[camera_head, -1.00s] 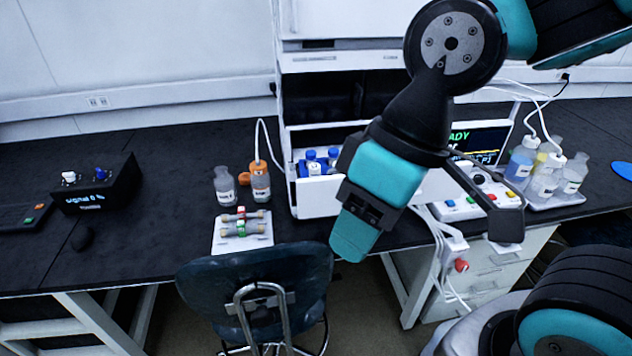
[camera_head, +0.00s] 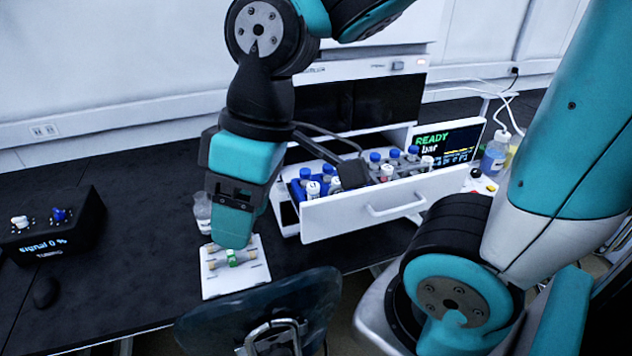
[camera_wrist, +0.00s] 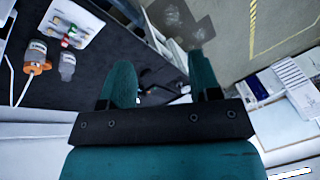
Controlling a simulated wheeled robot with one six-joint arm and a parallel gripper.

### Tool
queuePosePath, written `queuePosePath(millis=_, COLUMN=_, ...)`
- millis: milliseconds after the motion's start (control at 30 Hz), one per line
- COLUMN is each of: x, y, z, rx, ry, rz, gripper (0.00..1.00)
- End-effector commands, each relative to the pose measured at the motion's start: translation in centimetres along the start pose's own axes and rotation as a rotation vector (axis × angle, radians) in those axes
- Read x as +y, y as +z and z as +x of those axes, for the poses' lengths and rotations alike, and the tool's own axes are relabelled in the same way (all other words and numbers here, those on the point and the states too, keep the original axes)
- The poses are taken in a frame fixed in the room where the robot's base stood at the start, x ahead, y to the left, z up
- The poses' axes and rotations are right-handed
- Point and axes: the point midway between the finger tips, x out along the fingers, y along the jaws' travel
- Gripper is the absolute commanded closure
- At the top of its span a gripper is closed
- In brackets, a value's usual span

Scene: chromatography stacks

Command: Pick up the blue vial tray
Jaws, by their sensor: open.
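The blue vial tray (camera_head: 297,191) sits in the open white drawer (camera_head: 352,221). Vials with blue caps stand in it, and part of it is hidden behind the drawer front and a dark part of my wrist. My gripper (camera_head: 234,238) is left of the drawer in the head view, pointing down, apart from the tray. In the wrist view my gripper (camera_wrist: 162,82) shows two teal fingers spread, with nothing between them. I cannot make out the blue tray in the wrist view.
More capped vials (camera_head: 412,155) stand farther right in the drawer. A white plate with small columns (camera_head: 235,275) lies below my gripper in the picture. A clear bottle (camera_head: 203,212) stands beside it. A chair (camera_head: 300,305) is in front of the bench. A black signal box (camera_head: 55,225) is left.

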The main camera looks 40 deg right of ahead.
Motion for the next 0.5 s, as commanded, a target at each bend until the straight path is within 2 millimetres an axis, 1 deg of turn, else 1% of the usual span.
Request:
queuePosePath(millis=33, x=2.6, y=-0.9, z=-0.4, rx=0.003, ry=0.027, rz=-0.015, gripper=0.43)
queuePosePath(millis=67, x=4.3, y=-1.3, z=-0.8, rx=0.0, ry=0.044, rz=-0.04, gripper=0.43)
queuePosePath(millis=100, x=7.1, y=-1.8, z=-1.5, rx=-0.006, ry=0.069, rz=-0.077, gripper=0.43)
queuePosePath(millis=167, x=11.6, y=-2.1, z=-2.8, rx=-0.023, ry=0.105, rz=-0.137, gripper=0.43)
queuePosePath(millis=200, x=14.8, y=-1.8, z=-3.8, rx=-0.039, ry=0.126, rz=-0.178, gripper=0.43)
queuePosePath(millis=267, x=19.4, y=-0.8, z=-5.2, rx=-0.064, ry=0.149, rz=-0.241, gripper=0.43)
queuePosePath(millis=300, x=22.1, y=0.2, z=-6.2, rx=-0.082, ry=0.16, rz=-0.279, gripper=0.43)
queuePosePath(millis=333, x=24.0, y=1.1, z=-6.9, rx=-0.095, ry=0.164, rz=-0.304, gripper=0.43)
queuePosePath(millis=400, x=27.5, y=3.2, z=-8.3, rx=-0.12, ry=0.171, rz=-0.357, gripper=0.43)
queuePosePath(millis=500, x=30.9, y=6.0, z=-9.8, rx=-0.146, ry=0.171, rz=-0.412, gripper=0.43)
